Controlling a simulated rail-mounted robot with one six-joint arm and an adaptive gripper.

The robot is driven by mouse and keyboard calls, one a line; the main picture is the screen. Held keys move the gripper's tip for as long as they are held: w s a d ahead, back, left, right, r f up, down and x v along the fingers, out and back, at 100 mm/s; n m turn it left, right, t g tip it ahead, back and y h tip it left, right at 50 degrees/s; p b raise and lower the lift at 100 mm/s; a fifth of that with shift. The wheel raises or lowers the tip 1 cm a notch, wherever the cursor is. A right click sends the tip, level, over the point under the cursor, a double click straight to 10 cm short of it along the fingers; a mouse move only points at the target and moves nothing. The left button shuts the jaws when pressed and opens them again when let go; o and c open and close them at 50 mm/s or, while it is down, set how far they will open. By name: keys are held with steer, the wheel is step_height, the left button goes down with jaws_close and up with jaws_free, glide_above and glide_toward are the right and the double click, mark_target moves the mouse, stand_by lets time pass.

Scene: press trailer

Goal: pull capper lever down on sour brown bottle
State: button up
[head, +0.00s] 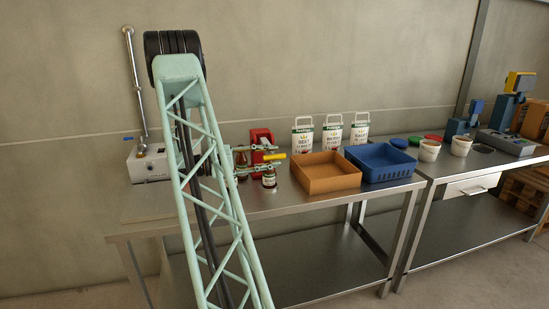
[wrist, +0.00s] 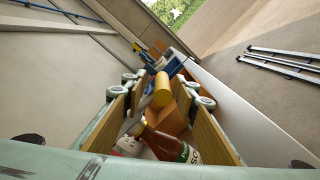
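My gripper is open. A brown bottle with a white label (head: 269,178) stands just below my gripper; in the wrist view the brown bottle (wrist: 160,142) shows between the fingers, its label partly reading "SO". A second brown bottle (head: 241,172) is half hidden by my arm.
An orange tray (head: 325,181) and a blue basket (head: 381,177) stand right of the capper. Several white labelled containers (head: 332,135) stand behind them. A white box with a tall metal pipe (head: 148,166) is at left. The table's front right stretch is clear.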

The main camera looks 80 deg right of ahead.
steer(key=v, duration=1)
steer(key=shift+w, duration=0.25)
steer(key=shift+w+a+r, duration=0.1)
steer(key=shift+a, duration=0.05)
stand_by(0.5)
steer(key=w+a+r+n+t+y, duration=0.1)
steer(key=w+a+r+t, duration=0.2)
steer(key=a, duration=0.8)
steer(key=w+a+r+t, duration=0.25)
steer(key=a+r, duration=0.25)
steer(key=a, duration=0.7)
steer(key=w+a+r+n+t+y, duration=0.1)
steer(key=a+r+t, duration=0.2)
steer(key=a, duration=0.8)
steer(key=s+a+n+t+y, duration=0.1)
steer(key=s+a+t+y, duration=0.1)
steer(key=a, duration=1.1)
steer(key=s+a+r+n+t+y, duration=0.1)
steer(key=a+t, duration=0.4)
steer(key=a, duration=0.8)
steer(key=s+a+r+n+t+y, duration=0.1)
steer(key=s+a+t+y, duration=0.2)
steer(key=a, duration=1.1)
steer(key=shift+s+n+t, duration=0.3)
steer(key=shift+s+t, duration=0.3)
steer(key=shift+t, duration=0.15)
